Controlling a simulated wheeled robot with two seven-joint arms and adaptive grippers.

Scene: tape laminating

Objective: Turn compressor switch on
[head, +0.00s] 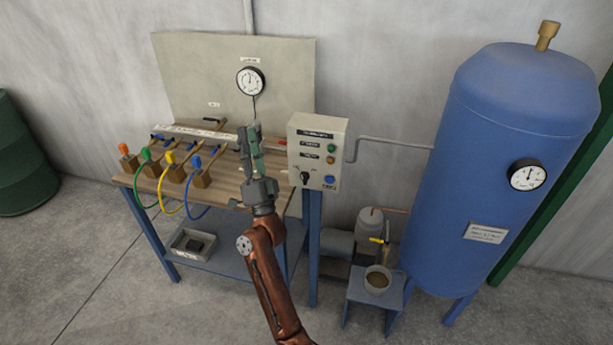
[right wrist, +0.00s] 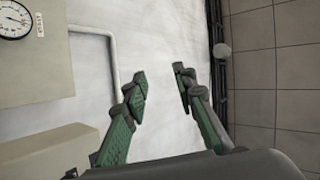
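The grey control box (head: 318,150) is mounted at the right end of the workbench. Its black rotary switch (head: 306,178) is at the lower left of its face; the small labels are too blurred to read. My right gripper (head: 250,130) is over the bench, left of the box in the head view and apart from the switch. In the right wrist view its fingers (right wrist: 160,84) are spread with nothing between them. What appears to be the box (right wrist: 45,150) shows at the lower left there; its switch face is not visible. My left gripper is not in view.
The wooden bench (head: 232,190) carries several valves with coloured hoses. A gauge (head: 250,82) hangs on the back panel. A blue tank (head: 510,160) stands at the right. A small stand with a bucket (head: 378,280) is between them. Open floor lies in front.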

